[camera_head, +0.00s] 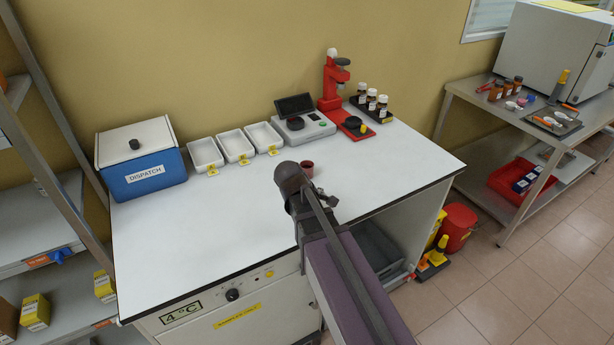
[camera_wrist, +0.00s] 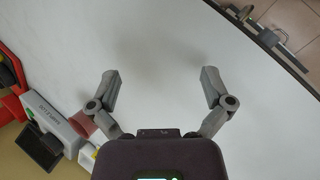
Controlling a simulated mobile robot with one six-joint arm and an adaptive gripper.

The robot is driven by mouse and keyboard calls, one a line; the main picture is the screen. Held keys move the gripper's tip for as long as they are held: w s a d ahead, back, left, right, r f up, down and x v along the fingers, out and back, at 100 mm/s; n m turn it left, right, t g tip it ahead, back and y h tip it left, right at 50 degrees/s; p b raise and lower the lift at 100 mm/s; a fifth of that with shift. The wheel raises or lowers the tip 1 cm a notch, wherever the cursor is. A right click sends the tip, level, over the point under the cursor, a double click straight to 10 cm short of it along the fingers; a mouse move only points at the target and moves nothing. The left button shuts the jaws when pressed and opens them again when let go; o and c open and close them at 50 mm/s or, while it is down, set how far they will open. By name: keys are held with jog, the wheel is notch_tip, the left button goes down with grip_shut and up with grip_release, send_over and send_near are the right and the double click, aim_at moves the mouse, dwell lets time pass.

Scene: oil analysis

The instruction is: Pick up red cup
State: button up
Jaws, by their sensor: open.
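A small red cup (camera_head: 307,168) stands on the white worktop, in front of the scale. My arm partly hides it in the head view. In the wrist view the red cup (camera_wrist: 82,123) shows at the left, just outside the left finger and partly behind it. My gripper (camera_wrist: 160,82) is open and empty, its fingers spread over bare white worktop.
The scale (camera_head: 303,128) and red press (camera_head: 336,85) stand behind the cup, with a rack of bottles (camera_head: 385,114) to their right. White trays (camera_head: 237,146) and a blue dispatch box (camera_head: 145,170) are at left. The worktop's left front is clear.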

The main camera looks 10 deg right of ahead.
aim_at(307, 170)
jog(key=w+a+n+t+h, duration=0.1)
jog(key=w+n, duration=0.1)
jog(key=w+a+r+n+h+b, duration=0.1)
jog(key=w+a+n, duration=0.1)
jog(key=w+n, duration=0.1)
jog(key=w+a+r+n+t+h+b, duration=0.1)
jog(key=w+n, duration=0.1)
jog(key=w, duration=0.1)
jog(key=shift+w+a+n+t, duration=0.1)
jog(key=shift+a+n+t, duration=0.05)
jog(key=shift+n+t, duration=0.2)
jog(key=w+a+r+n+h, duration=0.1)
jog(key=n, duration=0.1)
jog(key=w+a+r+n+t, duration=0.1)
jog(key=w+a, duration=0.1)
jog(key=w+a+r+n+t+h+b, duration=0.1)
jog(key=n, duration=0.1)
jog(key=shift+w+a+n+h, duration=0.2)
jog(key=shift+a+n+h, duration=0.1)
jog(key=shift+n, duration=0.05)
jog(key=shift+w+a+r+n+t, duration=0.25)
jog(key=shift+a+r+n+t, duration=0.05)
jog(key=shift+a+n+t, duration=0.1)
jog(key=shift+d, duration=0.1)
jog(key=shift+d, duration=0.1)
